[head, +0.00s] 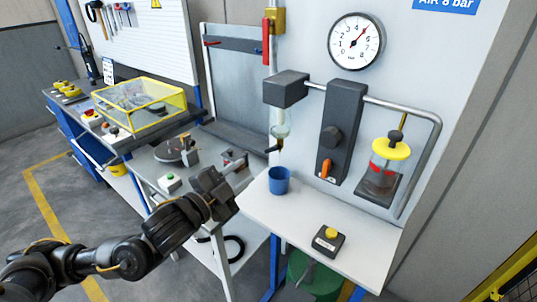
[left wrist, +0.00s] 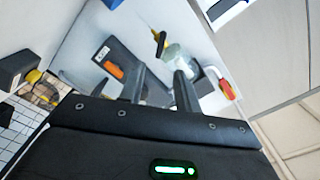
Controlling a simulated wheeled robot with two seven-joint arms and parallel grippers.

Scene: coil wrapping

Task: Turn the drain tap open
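The drain tap (head: 274,149) is a small dark tap under the clear filter bowl (head: 281,124), which hangs below a dark block on the wall panel. In the left wrist view the tap (left wrist: 160,42) shows dark and yellow beside the clear bowl (left wrist: 178,58), with the picture rolled over. My left gripper (head: 238,182) is below and left of the tap in the head view, apart from it. In the left wrist view its two fingers (left wrist: 158,86) are spread with nothing between them; the tap lies beyond the tips. My right gripper is not in view.
A blue cup (head: 279,181) stands on the white shelf (head: 310,215) below the tap. A dark panel with an orange knob (head: 327,168) and a yellow-capped container (head: 391,150) are to the right. A red lever (head: 266,43) is above. A yellow-button box (head: 328,241) sits in front.

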